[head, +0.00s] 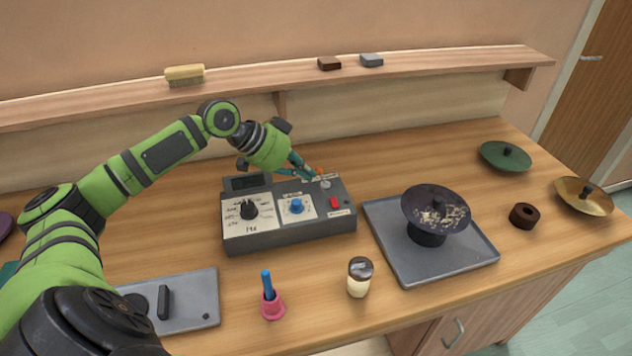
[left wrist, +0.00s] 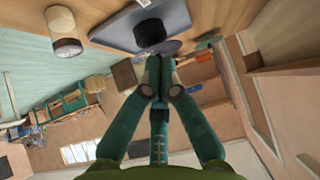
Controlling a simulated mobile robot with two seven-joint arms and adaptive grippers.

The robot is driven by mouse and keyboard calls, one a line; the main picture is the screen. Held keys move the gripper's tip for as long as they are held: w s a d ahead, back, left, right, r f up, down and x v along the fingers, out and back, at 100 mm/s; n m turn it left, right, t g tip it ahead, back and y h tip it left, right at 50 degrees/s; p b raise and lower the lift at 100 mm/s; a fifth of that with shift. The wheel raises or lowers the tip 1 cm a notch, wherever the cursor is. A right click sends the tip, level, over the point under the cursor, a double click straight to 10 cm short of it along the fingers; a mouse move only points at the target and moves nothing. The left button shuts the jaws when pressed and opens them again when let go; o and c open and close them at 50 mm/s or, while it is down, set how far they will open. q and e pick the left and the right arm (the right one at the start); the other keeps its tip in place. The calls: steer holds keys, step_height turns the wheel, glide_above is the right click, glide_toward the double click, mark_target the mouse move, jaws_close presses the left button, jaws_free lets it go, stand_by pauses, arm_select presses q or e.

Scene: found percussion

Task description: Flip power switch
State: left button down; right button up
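A grey control box (head: 290,238) stands on the bench, with a black knob (head: 249,210), a blue knob (head: 296,206), a small metal toggle (head: 325,184) and a red switch (head: 335,202) on its top. The labels are too small to read, so I cannot tell which is the power switch. My left gripper (head: 317,174) is over the box's back right part, its tips close to the metal toggle; contact cannot be told. In the left wrist view its green fingers (left wrist: 158,62) meet, with nothing visible between them. My right gripper is not in view.
A grey tray (head: 385,240) with a dark bowl (head: 436,205) stands right of the box. A shaker (head: 360,277), a pink bell-shaped holder (head: 272,305) and a grey plate (head: 205,283) lie in front. A shelf (head: 250,75) runs behind. Bench between box and tray is narrow.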

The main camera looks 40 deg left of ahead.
arm_select(q)
steer(key=shift+s+a+r, duration=0.2)
steer(key=shift+s, duration=0.05)
steer(key=b, duration=0.3)
steer(key=shift+w+a+r+m+t+y, duration=0.35)
steer(key=shift+a+r+m+t+y, duration=0.05)
